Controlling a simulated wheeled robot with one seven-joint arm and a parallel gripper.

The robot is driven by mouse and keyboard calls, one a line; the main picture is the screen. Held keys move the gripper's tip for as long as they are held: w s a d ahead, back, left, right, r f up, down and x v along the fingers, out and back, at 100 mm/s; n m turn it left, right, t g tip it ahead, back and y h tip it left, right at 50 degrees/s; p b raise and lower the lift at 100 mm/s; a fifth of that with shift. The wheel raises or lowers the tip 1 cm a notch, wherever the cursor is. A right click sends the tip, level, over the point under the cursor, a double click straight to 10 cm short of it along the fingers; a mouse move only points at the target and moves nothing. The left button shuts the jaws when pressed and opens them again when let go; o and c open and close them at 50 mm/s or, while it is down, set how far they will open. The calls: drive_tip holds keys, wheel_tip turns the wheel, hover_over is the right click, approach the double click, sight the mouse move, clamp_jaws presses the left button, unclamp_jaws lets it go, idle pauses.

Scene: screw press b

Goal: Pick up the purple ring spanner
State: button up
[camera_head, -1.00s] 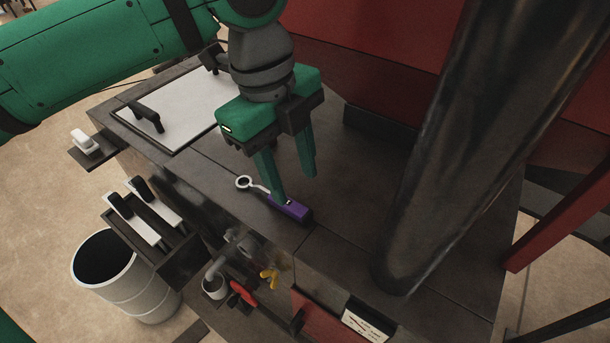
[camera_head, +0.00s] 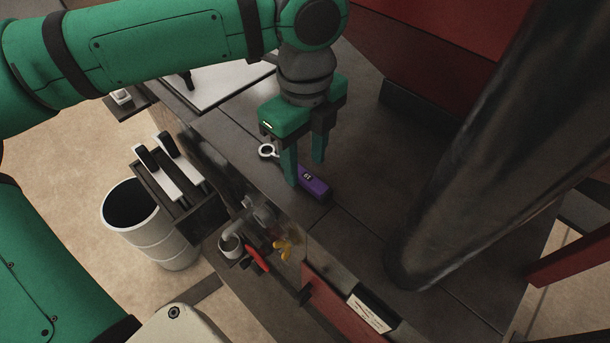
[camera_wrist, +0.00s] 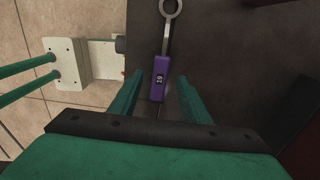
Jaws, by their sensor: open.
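The purple ring spanner (camera_head: 315,187) lies flat on the dark bench top near its front edge. Its pale ring end (camera_head: 268,151) points to the upper left and the purple handle carries a small number label. My gripper (camera_head: 306,173) is open above the spanner, and one finger hides part of the shank in the head view. In the wrist view the purple handle (camera_wrist: 158,85) lies between and ahead of my open fingers (camera_wrist: 160,90), with the ring at the top. I cannot tell the exact height of the fingertips above the bench.
A thick dark column (camera_head: 455,180) stands to the right of the spanner. Below the bench edge are a yellow wing-shaped knob (camera_head: 283,249), a red handle (camera_head: 257,258) and a rack (camera_head: 178,200) holding tools. A white bin (camera_head: 163,240) stands on the floor. Bench top right of the spanner is clear.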

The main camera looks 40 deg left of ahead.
drive_tip(key=shift+f, duration=1.35)
drive_tip(key=shift+c, duration=0.6)
clamp_jaws()
drive_tip(key=shift+r, duration=0.1)
